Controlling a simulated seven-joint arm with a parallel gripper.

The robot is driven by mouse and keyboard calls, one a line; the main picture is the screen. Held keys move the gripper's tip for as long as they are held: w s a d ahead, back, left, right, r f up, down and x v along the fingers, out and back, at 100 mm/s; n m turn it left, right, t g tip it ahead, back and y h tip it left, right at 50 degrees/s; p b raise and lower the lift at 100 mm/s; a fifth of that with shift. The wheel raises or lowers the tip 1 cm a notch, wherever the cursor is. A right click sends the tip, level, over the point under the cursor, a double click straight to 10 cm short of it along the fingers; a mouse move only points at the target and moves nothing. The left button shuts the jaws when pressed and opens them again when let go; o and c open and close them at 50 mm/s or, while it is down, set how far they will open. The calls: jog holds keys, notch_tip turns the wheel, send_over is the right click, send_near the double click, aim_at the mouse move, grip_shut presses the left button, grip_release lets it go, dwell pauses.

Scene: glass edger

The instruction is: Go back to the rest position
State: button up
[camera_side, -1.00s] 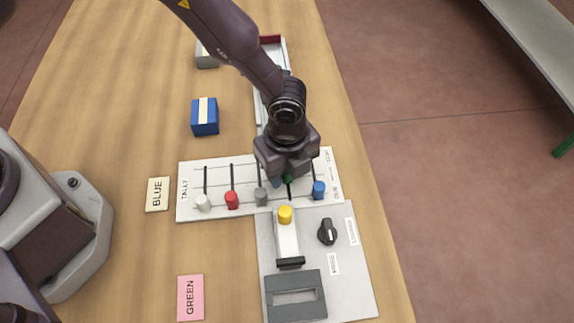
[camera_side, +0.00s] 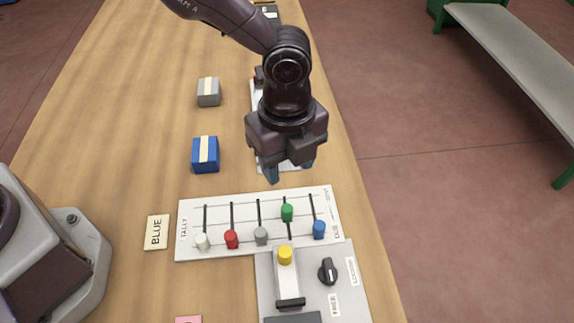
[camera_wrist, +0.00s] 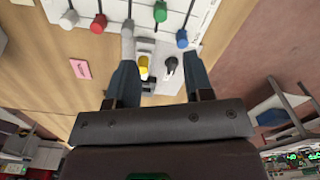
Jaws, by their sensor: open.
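My gripper (camera_side: 288,172) hangs above the far edge of the white tally board (camera_side: 190,248) in the side view, apart from it. Its fingers point down, spread apart with nothing between them. In the wrist view my gripper (camera_wrist: 158,75) also shows open and empty. The tally board carries white, red, grey, green and blue knobs on dark slots. The green knob (camera_side: 287,212) sits farther up its slot than the others, which are near the lower ends.
A grey panel (camera_side: 345,305) with a yellow knob (camera_side: 285,255) and a black dial (camera_side: 327,271) adjoins the board. A blue block (camera_side: 205,154) and a grey block (camera_side: 209,91) stand to the left. A BLUE card (camera_side: 157,232) lies beside the board. Bare wood lies between.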

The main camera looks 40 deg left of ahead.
dwell(0.4)
jog(key=s+a+r+n+t, duration=0.2)
jog(key=s+a+r+n, duration=0.6)
jog(key=a, duration=0.5)
jog(key=s+a+r+n+t, duration=0.3)
jog(key=s+a+r+n, duration=0.5)
jog(key=a+r+n, duration=0.4)
jog(key=shift+a+r+n+t, duration=0.3)
jog(key=shift+a+n, duration=0.1)
jog(key=shift+n, duration=0.8)
dwell(0.7)
